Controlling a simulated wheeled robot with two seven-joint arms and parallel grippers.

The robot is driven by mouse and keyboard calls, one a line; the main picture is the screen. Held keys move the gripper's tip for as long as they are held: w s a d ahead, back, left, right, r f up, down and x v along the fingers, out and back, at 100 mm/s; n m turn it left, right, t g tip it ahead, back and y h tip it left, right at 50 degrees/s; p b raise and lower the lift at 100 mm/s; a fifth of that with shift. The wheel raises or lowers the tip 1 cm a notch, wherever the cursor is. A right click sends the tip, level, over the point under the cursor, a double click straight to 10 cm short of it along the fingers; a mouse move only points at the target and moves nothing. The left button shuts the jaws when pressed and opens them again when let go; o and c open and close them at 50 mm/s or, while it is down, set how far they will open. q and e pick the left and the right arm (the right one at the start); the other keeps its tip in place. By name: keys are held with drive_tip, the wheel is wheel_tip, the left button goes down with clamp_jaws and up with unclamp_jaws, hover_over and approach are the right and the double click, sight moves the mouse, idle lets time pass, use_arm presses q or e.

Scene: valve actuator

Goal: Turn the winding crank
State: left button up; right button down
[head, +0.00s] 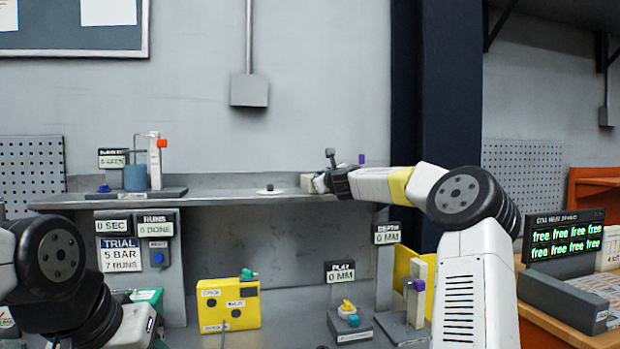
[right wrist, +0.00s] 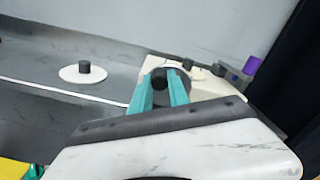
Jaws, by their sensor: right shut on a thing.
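My right gripper (right wrist: 160,88) has its two teal fingers closed around a dark round knob (right wrist: 159,76), which looks like the crank's handle. The knob is at a cream-coloured housing (right wrist: 210,84) on the back shelf. In the head view the housing (head: 307,183) shows as a small pale block at the end of my right arm, and my wrist hides most of it. The fingertips cannot be made out in that view. The crank's arm and its angle cannot be told. My left arm comes in at the lower left, with its gripper out of clear sight.
A white disc with a dark knob (head: 269,191) lies on the shelf (head: 225,184) left of the housing. A purple piece (right wrist: 251,66) stands right of it. Below are a yellow box (head: 230,304), a PLAY gauge (head: 340,272) and a DEPTH gauge (head: 386,233).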

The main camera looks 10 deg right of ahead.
drive_tip(key=shift+d+f, duration=0.1)
drive_tip(key=c, duration=1.3)
unclamp_jaws()
drive_tip(key=shift+o, duration=0.2)
drive_tip(key=s, duration=0.7)
drive_tip(key=shift+s, duration=0.35)
